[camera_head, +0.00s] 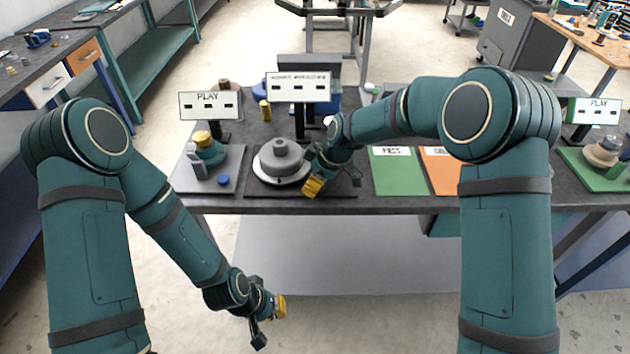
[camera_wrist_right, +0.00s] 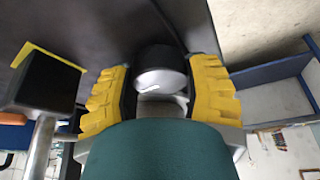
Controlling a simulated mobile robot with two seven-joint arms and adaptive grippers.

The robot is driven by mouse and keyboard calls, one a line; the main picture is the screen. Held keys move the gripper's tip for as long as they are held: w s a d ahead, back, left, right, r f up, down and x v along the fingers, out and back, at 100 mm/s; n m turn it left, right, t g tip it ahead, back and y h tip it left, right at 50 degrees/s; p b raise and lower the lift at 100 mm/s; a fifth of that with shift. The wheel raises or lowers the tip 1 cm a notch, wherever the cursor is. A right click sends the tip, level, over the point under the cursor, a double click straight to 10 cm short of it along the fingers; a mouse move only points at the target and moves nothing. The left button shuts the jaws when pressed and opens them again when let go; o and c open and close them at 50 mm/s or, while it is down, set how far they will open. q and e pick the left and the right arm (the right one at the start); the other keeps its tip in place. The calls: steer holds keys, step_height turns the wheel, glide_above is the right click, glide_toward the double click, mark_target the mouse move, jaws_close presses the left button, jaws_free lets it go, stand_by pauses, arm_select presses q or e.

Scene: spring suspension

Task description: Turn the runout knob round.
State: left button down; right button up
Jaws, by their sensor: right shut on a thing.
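The runout station has a round grey stepped part (camera_head: 281,160) on a dark base plate, with a white sign (camera_head: 301,88) behind it. My right gripper (camera_head: 330,178) is at the right side of this part, low over the plate. In the right wrist view, my right gripper (camera_wrist_right: 160,92) is shut on a short dark cylinder with a shiny grey face, which looks like the runout knob (camera_wrist_right: 160,68). In the head view the fingers and wrist hide the knob. Its turn angle cannot be read. My left gripper (camera_head: 270,322) hangs empty and open in front of the table, above the floor.
The dark table (camera_head: 400,205) also holds a "PLAY" station (camera_head: 208,175) at the left. A green sheet (camera_head: 398,172) and an orange sheet (camera_head: 440,170) lie right of my right gripper. Another "PLAY" station (camera_head: 605,155) stands at the far right.

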steer(key=m+t, duration=0.1)
steer(key=m, duration=0.2)
steer(key=shift+h, duration=0.4)
steer(key=m, duration=0.2)
steer(key=shift+m+t+h, duration=0.4)
steer(key=m+h+p, duration=0.1)
steer(key=m, duration=0.2)
steer(key=shift+t, duration=0.4)
steer(key=shift+m+h+p, duration=0.5)
steer(key=shift+m, duration=1.2)
steer(key=o, duration=1.2)
